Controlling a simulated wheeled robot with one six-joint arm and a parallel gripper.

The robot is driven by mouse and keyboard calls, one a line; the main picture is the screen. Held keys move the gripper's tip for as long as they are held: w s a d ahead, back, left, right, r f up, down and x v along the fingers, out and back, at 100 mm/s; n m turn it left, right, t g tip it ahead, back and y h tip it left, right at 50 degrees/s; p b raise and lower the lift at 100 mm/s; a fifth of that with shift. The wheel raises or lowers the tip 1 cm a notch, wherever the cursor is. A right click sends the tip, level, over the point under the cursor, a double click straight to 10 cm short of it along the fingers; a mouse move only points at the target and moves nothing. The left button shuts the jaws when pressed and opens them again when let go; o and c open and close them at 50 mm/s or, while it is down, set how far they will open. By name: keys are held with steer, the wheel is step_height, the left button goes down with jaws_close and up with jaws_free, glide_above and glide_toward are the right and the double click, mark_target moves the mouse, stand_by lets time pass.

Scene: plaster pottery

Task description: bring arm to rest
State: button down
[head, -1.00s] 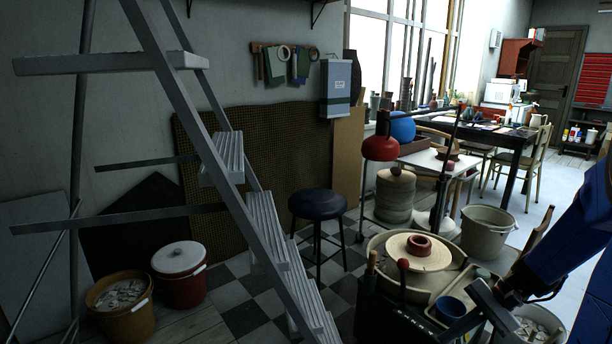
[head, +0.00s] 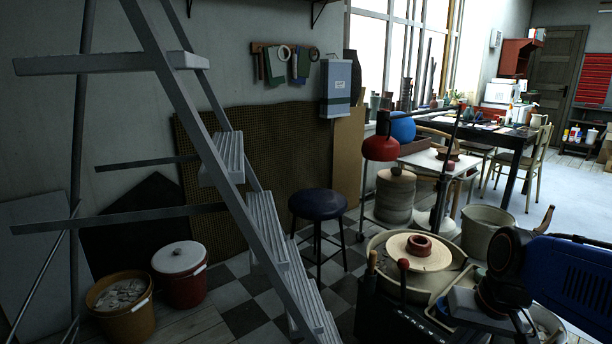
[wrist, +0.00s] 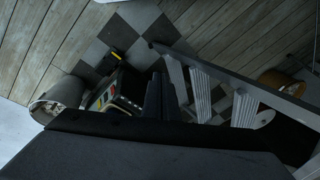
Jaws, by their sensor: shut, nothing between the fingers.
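My arm is blue and black and stands at the right of the head view, folded in front of the pottery wheel's right side. My gripper shows in the wrist view (wrist: 162,92) as two dark fingers lying together, shut, with nothing visible between them. In the head view its fingertips are hard to make out against the dark parts of my arm. The pottery wheel (head: 443,257) carries a small red-brown clay ring (head: 419,246) on its pale disc. My arm hides part of the wheel's tray.
A grey ladder (head: 222,167) stands at the left, with a brown bucket (head: 134,322) and a lidded red bucket (head: 184,292) behind it. A dark stool (head: 318,206) stands in the middle. A grey-green bucket (head: 481,232) is behind the wheel. Checkered floor lies between stool and ladder.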

steer(key=shift+s+r+n+t+h, duration=0.4)
steer(key=shift+s+r+n+t, duration=0.3)
steer(key=shift+s+r, duration=0.25)
steer(key=shift+s+r+n+t+h, duration=0.4)
steer(key=shift+s+r+n+t, duration=0.3)
steer(key=shift+s, duration=0.35)
